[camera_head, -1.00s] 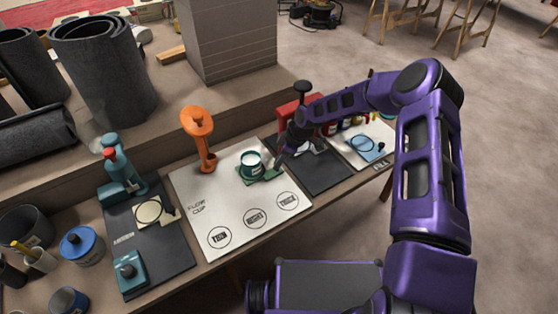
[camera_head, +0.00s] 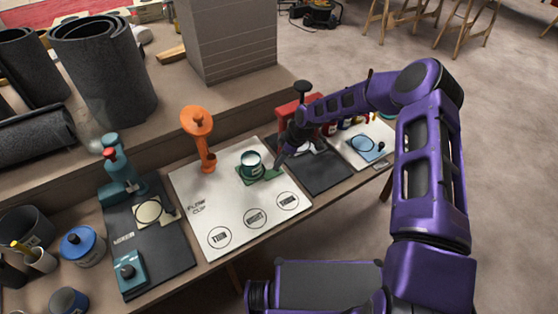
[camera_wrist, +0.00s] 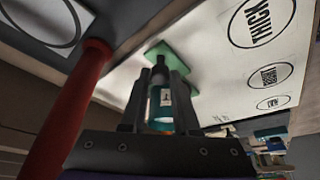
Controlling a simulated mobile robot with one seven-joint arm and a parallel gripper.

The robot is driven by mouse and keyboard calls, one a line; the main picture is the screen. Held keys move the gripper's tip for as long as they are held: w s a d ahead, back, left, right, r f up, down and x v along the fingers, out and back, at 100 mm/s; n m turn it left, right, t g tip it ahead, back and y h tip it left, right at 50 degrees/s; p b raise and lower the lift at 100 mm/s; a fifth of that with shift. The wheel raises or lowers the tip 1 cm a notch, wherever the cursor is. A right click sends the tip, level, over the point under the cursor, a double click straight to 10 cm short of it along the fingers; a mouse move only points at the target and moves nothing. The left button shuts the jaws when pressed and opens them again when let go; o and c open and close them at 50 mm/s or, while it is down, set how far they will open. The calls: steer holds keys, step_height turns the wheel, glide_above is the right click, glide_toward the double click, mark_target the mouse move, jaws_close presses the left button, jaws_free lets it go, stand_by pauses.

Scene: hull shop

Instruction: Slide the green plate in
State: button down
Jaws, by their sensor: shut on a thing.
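The green plate (camera_head: 244,179) lies on the white flow cup board (camera_head: 213,190), right of the orange stand (camera_head: 198,124). A white and dark green cup (camera_head: 251,160) stands on it in the head view.
Printed circles mark the board's front edge. A dark mat (camera_head: 322,172) and red stand (camera_head: 290,106) lie right of the board. A blue piece (camera_head: 368,149) sits further right. A teal tool (camera_head: 120,180) stands on the left mat (camera_head: 160,250).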

steer(key=shift+a, duration=0.1)
steer(key=s+a, duration=0.2)
steer(key=a, duration=0.1)
steer(key=s+a+b, duration=0.1)
steer(key=s+a, duration=0.2)
steer(key=a, duration=0.1)
steer(key=s+a+b, duration=0.1)
steer(key=s+a, duration=0.1)
steer(key=a, duration=0.1)
steer(key=shift+s+a, duration=0.15)
steer(key=shift+a, duration=0.2)
steer(key=c, duration=0.7)
jaws_free()
steer(key=shift+o, duration=0.2)
steer(key=shift+d+r, duration=0.15)
steer(key=shift+r, duration=0.1)
steer(key=p+v, duration=0.2)
steer(key=v, duration=1.5)
